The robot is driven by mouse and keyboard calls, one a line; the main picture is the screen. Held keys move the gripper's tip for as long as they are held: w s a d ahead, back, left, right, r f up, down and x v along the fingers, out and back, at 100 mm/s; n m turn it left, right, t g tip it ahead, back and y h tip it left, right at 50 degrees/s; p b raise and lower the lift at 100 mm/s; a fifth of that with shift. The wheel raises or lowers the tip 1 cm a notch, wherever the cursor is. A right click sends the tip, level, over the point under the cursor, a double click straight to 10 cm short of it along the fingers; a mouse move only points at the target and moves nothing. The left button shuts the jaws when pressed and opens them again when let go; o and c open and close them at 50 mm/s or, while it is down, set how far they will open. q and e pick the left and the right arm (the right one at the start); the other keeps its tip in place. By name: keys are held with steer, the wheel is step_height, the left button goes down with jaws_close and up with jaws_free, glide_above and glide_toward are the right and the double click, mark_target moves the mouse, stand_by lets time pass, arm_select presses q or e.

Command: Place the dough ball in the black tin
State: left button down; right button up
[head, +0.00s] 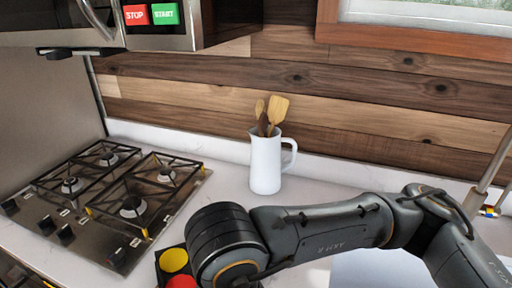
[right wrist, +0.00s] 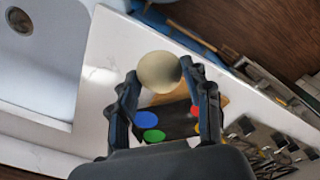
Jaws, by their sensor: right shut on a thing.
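The dough ball (right wrist: 159,68), pale and round, is between the fingertips of my right gripper (right wrist: 162,80) in the right wrist view. The gripper is shut on it. The black tin (right wrist: 178,122) shows beyond and between the fingers, with blue, green, red and yellow round patches. In the head view, a corner of the black tin (head: 160,275) shows at the bottom, left of my right wrist, with a yellow and a red patch. My arm hides the rest of it. The dough ball and my right fingers are hidden in the head view. My left gripper is not in view.
A gas stove (head: 105,200) lies left of the tin. A white jug (head: 265,163) with wooden utensils stands on the pale counter (head: 225,180) behind my right arm. A white sink (right wrist: 40,50) shows at the left of the right wrist view.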

steer(key=w+d+f+m, duration=0.1)
steer(key=w+d+f, duration=0.1)
steer(key=d, duration=0.5)
steer(key=w+d+f+m, duration=0.2)
steer(key=w+d, duration=0.2)
steer(key=d, duration=0.4)
steer(key=w+d+f+m, duration=0.2)
steer(key=d, duration=0.5)
steer(key=shift+w+d+f, duration=0.3)
steer(key=shift+w+f, duration=0.05)
steer(key=shift+w, duration=0.05)
